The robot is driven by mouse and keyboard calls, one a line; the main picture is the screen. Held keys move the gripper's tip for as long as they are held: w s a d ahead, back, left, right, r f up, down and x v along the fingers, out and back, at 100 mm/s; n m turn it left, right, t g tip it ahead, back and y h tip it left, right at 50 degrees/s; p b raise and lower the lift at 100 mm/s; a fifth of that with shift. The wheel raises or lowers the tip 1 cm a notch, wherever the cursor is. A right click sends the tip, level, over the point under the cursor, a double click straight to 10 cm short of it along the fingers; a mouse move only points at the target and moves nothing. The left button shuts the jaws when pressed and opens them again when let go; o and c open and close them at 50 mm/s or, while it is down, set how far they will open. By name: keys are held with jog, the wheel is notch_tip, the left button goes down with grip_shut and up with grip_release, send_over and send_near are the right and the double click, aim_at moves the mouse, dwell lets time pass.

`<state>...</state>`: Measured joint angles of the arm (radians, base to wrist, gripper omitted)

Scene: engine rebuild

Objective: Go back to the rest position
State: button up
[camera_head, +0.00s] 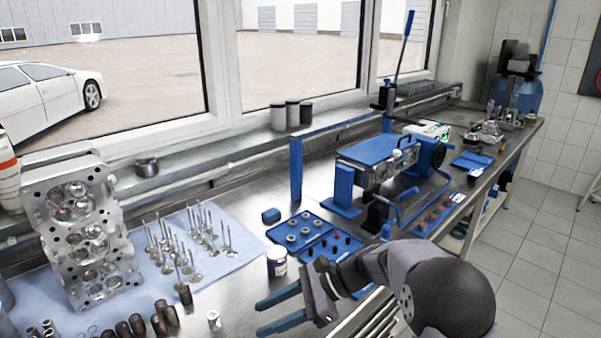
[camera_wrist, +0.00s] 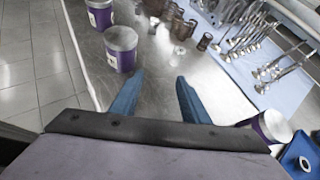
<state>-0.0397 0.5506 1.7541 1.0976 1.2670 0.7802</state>
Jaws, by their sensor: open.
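My gripper (camera_head: 279,310) is open, with its two blue fingers apart and nothing between them. It hangs above the front part of the steel workbench (camera_head: 237,292). In the wrist view my gripper (camera_wrist: 158,98) also shows as two blue fingers with bare bench between them. A small jar with a purple label (camera_head: 277,262) stands just beyond the fingers, apart from them.
A cylinder head (camera_head: 82,232) stands at left. Several valves (camera_head: 204,232) stand on a blue cloth (camera_head: 238,246). Blue trays (camera_head: 328,246) and a blue fixture (camera_head: 376,155) lie further right. Two purple-labelled tubs (camera_wrist: 121,48) show in the wrist view near the bench edge.

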jog(key=s+d+f+n+t+h+p, duration=0.1)
jog(key=s+d+f+n+h+p, duration=0.1)
jog(key=s+d+n+h, duration=0.65)
jog(key=s+d+f+n+h+p, duration=0.25)
jog(key=s+d+n, duration=0.6)
jog(key=d, duration=0.65)
notch_tip(320, 180, down, 28)
jog(key=s+m+b, duration=0.1)
jog(key=b, duration=2.8)
jog(key=shift+s+a+m+h, duration=0.25)
jog(key=shift+s+m+h, duration=0.05)
jog(key=shift+s, duration=0.1)
